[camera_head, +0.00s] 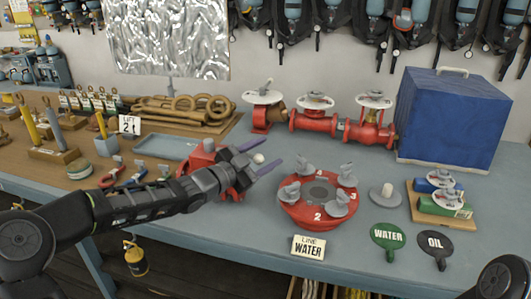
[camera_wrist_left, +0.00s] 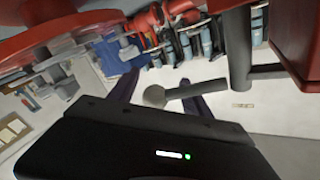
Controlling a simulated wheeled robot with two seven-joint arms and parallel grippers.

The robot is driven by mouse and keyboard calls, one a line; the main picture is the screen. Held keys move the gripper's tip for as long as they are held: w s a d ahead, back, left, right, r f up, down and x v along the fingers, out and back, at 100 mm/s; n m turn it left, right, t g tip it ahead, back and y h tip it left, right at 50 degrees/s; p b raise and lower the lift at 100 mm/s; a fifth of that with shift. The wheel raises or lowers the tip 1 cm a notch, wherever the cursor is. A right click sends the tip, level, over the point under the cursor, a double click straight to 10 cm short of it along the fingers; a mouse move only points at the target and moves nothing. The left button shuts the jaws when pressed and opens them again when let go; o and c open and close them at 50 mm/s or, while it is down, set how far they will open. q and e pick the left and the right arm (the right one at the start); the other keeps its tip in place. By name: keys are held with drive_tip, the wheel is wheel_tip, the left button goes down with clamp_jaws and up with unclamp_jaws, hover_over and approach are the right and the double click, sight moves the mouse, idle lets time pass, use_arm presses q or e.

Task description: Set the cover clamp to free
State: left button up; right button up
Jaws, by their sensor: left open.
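A red housing (camera_head: 203,160) stands on the bench behind my left gripper (camera_head: 262,157), which partly hides it. A pale ball knob (camera_head: 259,158) shows between the two purple fingertips. In the left wrist view the grey ball knob (camera_wrist_left: 154,96) sits on a short rod between the spread fingers of my left gripper (camera_wrist_left: 160,98), with red parts above. The gripper is open, with gaps beside the knob; I cannot tell whether either finger touches it. No label shows which part is the cover clamp or its setting. My right gripper is not in view.
A red round manifold (camera_head: 318,212) with several grey taps stands just right of the gripper. Red valves (camera_head: 315,125) and a blue-covered box (camera_head: 450,120) stand behind. WATER (camera_head: 388,238) and OIL (camera_head: 435,244) tags lie at the right. A blue tray (camera_head: 165,146) is left.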

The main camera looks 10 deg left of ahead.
use_arm(q)
drive_tip(key=shift+c, duration=0.3)
drive_tip(key=c, duration=1.2)
drive_tip(key=shift+s+f, duration=0.1)
